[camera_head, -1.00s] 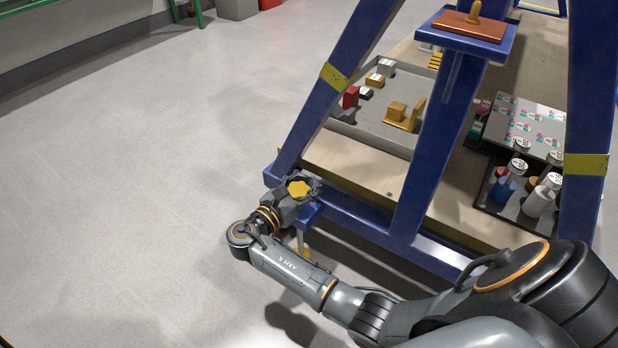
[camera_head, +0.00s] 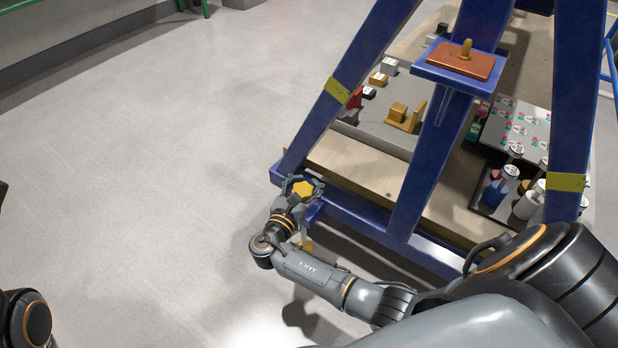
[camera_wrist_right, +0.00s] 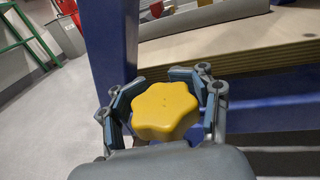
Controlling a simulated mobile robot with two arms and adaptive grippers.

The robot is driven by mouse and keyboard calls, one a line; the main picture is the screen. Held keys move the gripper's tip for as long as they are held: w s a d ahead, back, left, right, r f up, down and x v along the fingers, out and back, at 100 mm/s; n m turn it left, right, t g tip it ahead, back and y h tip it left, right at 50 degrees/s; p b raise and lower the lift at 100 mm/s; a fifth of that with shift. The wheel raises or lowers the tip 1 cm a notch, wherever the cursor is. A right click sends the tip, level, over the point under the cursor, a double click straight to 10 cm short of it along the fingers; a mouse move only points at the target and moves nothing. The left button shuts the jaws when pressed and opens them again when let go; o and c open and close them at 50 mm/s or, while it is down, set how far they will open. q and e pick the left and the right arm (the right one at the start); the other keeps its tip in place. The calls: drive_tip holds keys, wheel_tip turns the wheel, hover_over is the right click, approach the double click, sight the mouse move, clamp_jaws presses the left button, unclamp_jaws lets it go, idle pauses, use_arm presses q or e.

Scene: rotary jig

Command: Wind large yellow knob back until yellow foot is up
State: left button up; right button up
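The large yellow knob (camera_head: 302,188) is lobed and sits at the near left corner of the blue frame (camera_head: 350,215). It shows large in the right wrist view (camera_wrist_right: 165,110). My right gripper (camera_head: 303,187) has its fingers around the knob, one on each side. In the wrist view (camera_wrist_right: 168,100) the fingers stand apart, with a small gap beside the knob at the right. A small yellow piece, seemingly the foot (camera_head: 306,244), shows low below that corner, partly hidden by my right arm. Its height above the floor is unclear. My left gripper is out of view.
Blue posts rise around a wooden deck (camera_head: 360,165) with a grey tray (camera_head: 385,137) of small blocks. A blue stand with a brown plate (camera_head: 462,62) rises in front. Bottles (camera_head: 497,188) stand at the right. The floor at the left is clear.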

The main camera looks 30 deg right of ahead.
drive_tip(key=shift+o, duration=0.5)
drive_tip(key=shift+d+r, duration=0.1)
drive_tip(key=shift+d, duration=0.1)
drive_tip(key=shift+a, duration=0.1)
drive_tip(key=v, duration=0.8)
